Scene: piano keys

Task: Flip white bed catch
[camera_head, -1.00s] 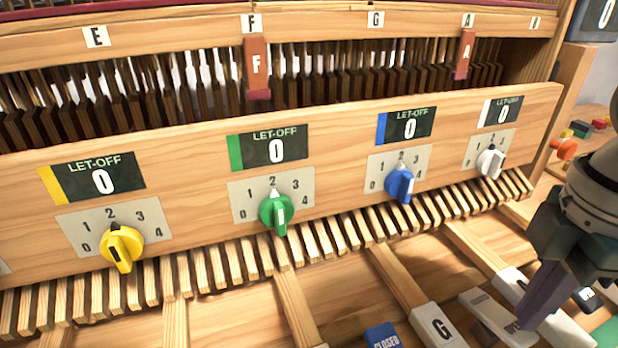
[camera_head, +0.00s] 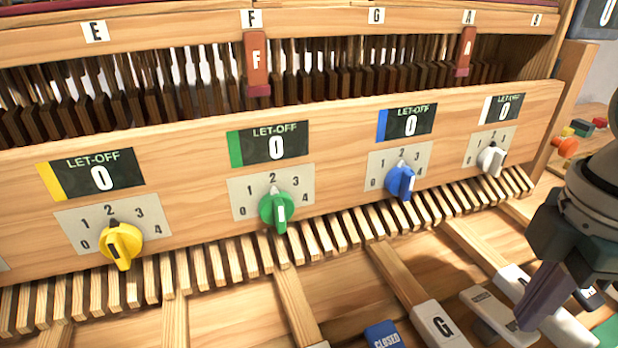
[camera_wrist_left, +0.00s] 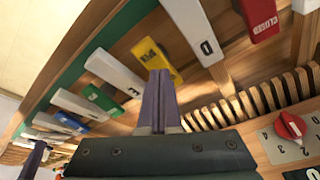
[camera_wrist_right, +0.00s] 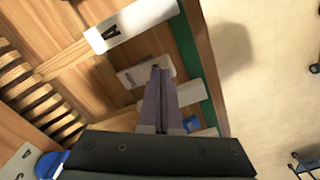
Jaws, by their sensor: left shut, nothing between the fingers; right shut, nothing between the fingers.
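The white bed catch (camera_head: 492,309) is a pale, flat block with small dark lettering among the keys at the lower right of the head view. It also shows in the right wrist view (camera_wrist_right: 132,76), partly hidden behind my fingers. My right gripper (camera_head: 527,322) is shut and empty, fingers pointing down, just right of the catch in the head view. Its fingertips (camera_wrist_right: 155,70) overlap the catch in the right wrist view; I cannot tell whether they touch. My left gripper (camera_wrist_left: 160,74) is shut and empty, with its tips by a yellow catch (camera_wrist_left: 160,58).
A blue catch marked CLOSED (camera_head: 384,336) is to the left. A wooden panel carries yellow (camera_head: 121,245), green (camera_head: 276,211), blue (camera_head: 401,183) and white (camera_head: 490,160) let-off knobs, with displays at 0.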

